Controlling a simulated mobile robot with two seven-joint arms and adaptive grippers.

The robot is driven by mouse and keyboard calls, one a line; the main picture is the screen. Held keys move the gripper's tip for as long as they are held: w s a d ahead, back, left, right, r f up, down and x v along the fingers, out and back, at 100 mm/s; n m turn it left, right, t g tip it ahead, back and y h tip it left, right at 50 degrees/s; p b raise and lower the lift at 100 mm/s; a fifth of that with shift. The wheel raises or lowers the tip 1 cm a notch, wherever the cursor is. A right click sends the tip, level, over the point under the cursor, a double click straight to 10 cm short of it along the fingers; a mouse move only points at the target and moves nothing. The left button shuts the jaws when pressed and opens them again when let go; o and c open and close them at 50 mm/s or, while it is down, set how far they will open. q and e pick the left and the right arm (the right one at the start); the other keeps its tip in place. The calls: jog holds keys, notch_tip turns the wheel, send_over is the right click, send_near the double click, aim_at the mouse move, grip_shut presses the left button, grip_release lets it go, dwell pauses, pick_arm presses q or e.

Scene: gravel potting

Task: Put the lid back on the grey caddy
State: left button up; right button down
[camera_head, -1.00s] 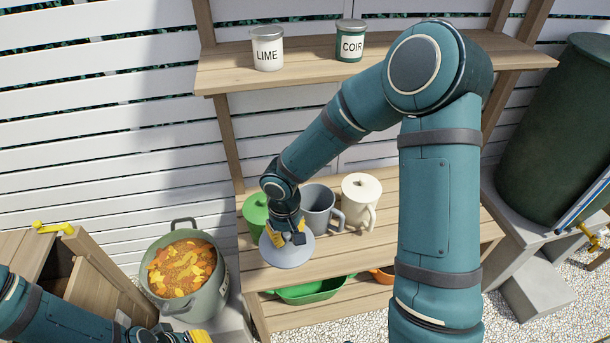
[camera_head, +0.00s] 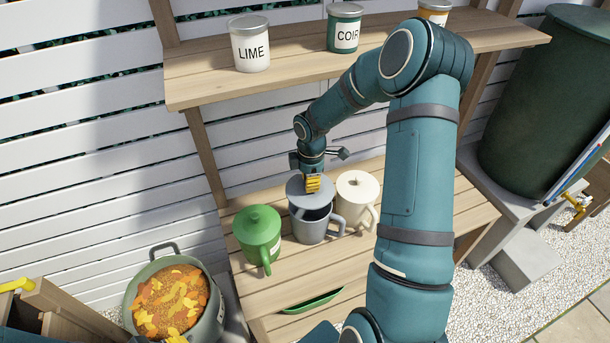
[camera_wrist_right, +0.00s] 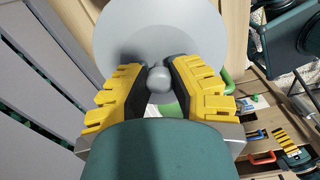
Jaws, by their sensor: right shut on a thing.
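The grey caddy (camera_head: 311,228) stands on the middle shelf between two other caddies, its handle to the right. My right gripper (camera_head: 312,186) is shut on the knob of the round grey lid (camera_head: 297,188) and holds it over the caddy's mouth. A dark part of the opening shows below the lid's near edge, so the lid looks raised or off-seat; the exact gap is unclear. In the right wrist view the round knob (camera_wrist_right: 158,79) sits between the yellow fingers, and the lid (camera_wrist_right: 150,25) hides the caddy. A yellow bit at the bottom edge may be my left gripper (camera_head: 176,339).
A green lidded caddy (camera_head: 257,235) stands left of the grey one, and a cream lidded caddy (camera_head: 355,195) close on its right. LIME (camera_head: 250,45) and COIR (camera_head: 344,28) tins stand on the upper shelf.

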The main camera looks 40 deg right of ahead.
jog(key=shift+w+d+f, duration=0.1)
jog(key=shift+d, duration=0.15)
notch_tip(320, 180, down, 4)
jog(key=b, duration=0.4)
jog(key=shift+f, duration=0.15)
jog(key=shift+f+b, duration=0.5)
jog(key=shift+f, duration=0.5)
jog(key=shift+p, duration=0.3)
jog(key=shift+a+f, duration=0.1)
dwell(1.5)
jog(key=shift+c, duration=1.5)
grip_release()
